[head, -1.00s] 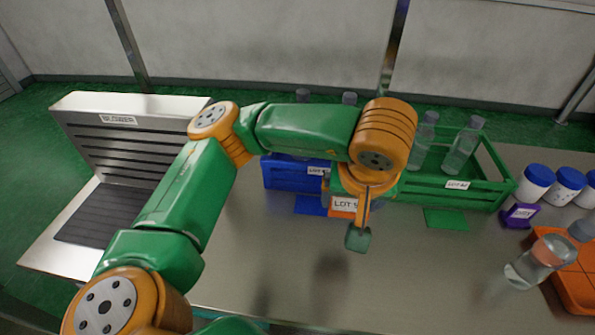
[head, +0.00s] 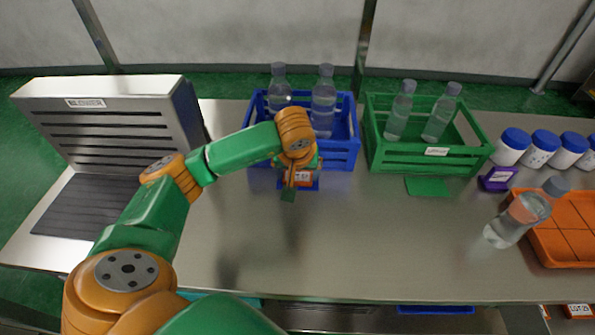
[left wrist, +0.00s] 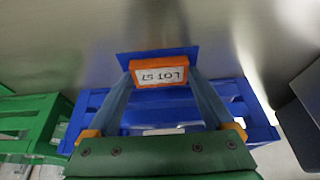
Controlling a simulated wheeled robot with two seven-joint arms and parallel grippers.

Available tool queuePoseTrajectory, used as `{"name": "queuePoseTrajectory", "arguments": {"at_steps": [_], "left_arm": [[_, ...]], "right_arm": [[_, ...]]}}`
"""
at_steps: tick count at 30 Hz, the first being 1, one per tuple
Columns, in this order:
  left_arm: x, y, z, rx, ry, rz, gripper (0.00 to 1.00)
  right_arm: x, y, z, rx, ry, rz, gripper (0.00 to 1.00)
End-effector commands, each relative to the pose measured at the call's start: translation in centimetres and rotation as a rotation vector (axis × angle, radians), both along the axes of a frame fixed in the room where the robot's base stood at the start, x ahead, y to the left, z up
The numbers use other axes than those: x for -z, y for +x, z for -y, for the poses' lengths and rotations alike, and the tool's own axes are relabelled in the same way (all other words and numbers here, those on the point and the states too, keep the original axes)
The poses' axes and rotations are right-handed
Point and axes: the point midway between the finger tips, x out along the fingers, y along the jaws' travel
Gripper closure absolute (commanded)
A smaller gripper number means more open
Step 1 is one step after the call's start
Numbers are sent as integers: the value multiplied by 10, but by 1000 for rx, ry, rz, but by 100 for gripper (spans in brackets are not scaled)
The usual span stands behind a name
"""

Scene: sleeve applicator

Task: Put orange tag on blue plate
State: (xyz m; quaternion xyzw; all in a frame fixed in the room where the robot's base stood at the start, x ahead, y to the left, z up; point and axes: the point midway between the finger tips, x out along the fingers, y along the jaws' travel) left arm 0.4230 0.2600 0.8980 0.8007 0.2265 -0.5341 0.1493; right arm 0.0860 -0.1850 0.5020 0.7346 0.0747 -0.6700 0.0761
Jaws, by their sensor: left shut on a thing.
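The orange tag (head: 303,176) has a white label, which reads LOT 57 in the left wrist view (left wrist: 160,74). My left gripper (left wrist: 160,80) is shut on it, one finger at each end. The small flat blue plate (head: 314,186) lies on the table in front of the blue crate, and the tag is in front of it in both views. In the left wrist view the plate's edge (left wrist: 124,60) shows beyond the tag. I cannot tell whether the tag touches the plate. My right gripper is not in view.
The blue crate (head: 342,152) and green crate (head: 430,158) hold clear bottles. A green plate (head: 428,186) lies before the green crate. A blower (head: 110,125) stands at left. At right are white jars (head: 510,148), a purple tag holder (head: 497,179), a tilted bottle (head: 520,217) and an orange tray (head: 570,235).

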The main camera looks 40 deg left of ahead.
Motion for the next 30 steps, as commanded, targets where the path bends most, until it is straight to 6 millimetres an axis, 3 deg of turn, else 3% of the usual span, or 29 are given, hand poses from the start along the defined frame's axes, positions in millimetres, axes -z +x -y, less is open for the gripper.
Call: {"name": "queuePoseTrajectory", "arguments": {"at_steps": [2, 3, 4, 14, 20, 24, 30], "left_arm": [[4, 0, 0, 0, 1, 1, 67], [3, 0, 0, 0, 0, 0, 3], [2, 0, 0, 0, 0, 0, 0], [-9, -1, 2, 1, -2, 5, 0], [-53, -16, 12, 2, -1, 9, 0], [-92, -29, 18, 2, 2, 7, 0], [-113, -38, 24, 0, 0, 2, 0]], "right_arm": [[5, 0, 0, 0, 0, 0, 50], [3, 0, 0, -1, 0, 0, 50], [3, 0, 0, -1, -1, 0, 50], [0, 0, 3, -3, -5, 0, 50], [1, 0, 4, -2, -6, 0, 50], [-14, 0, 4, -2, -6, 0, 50], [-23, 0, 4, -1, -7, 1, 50]]}}
